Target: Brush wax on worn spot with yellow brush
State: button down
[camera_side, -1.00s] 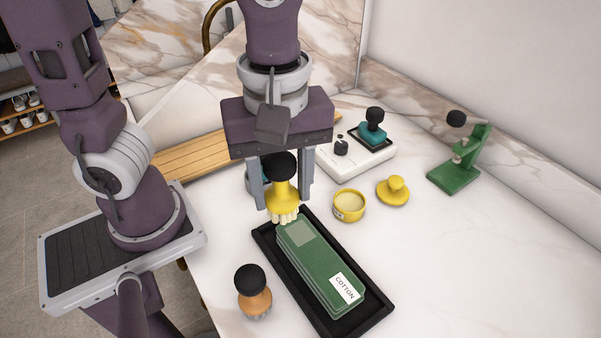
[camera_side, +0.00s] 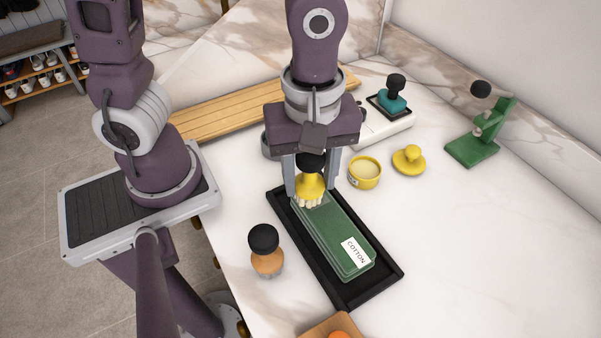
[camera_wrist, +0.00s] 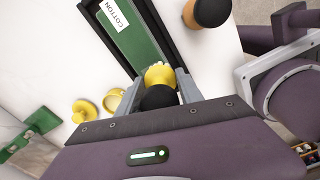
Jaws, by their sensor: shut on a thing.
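My gripper (camera_side: 311,184) is shut on the yellow brush (camera_side: 310,186), holding it upright by its black-topped body. The brush's pale bristles are down at the far end of the green cotton piece (camera_side: 335,237), over where the worn spot lies; the spot is hidden. I cannot tell whether the bristles touch. The green piece, labelled COTTON, lies in a black tray (camera_side: 373,288). The wrist view also shows the yellow brush (camera_wrist: 160,76) between the fingers. The yellow wax tin (camera_side: 365,171) stands open to the right of the gripper, with its yellow lid (camera_side: 409,160) beside it.
An orange-brown brush with a black knob (camera_side: 266,258) stands left of the tray. A white device (camera_side: 385,130) with a teal knobbed tool (camera_side: 393,100) and a green stand (camera_side: 483,135) are at the back. The counter at right is clear.

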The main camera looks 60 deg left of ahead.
aim_at(299, 158)
jog(key=shift+w+f, duration=0.15)
jog(key=shift+w, duration=0.5)
jog(key=shift+w+f, duration=0.15)
jog(key=shift+w, duration=1.15)
jog(key=shift+s+f, duration=0.15)
jog(key=shift+s, duration=2.75)
jog(key=shift+r, duration=4.15)
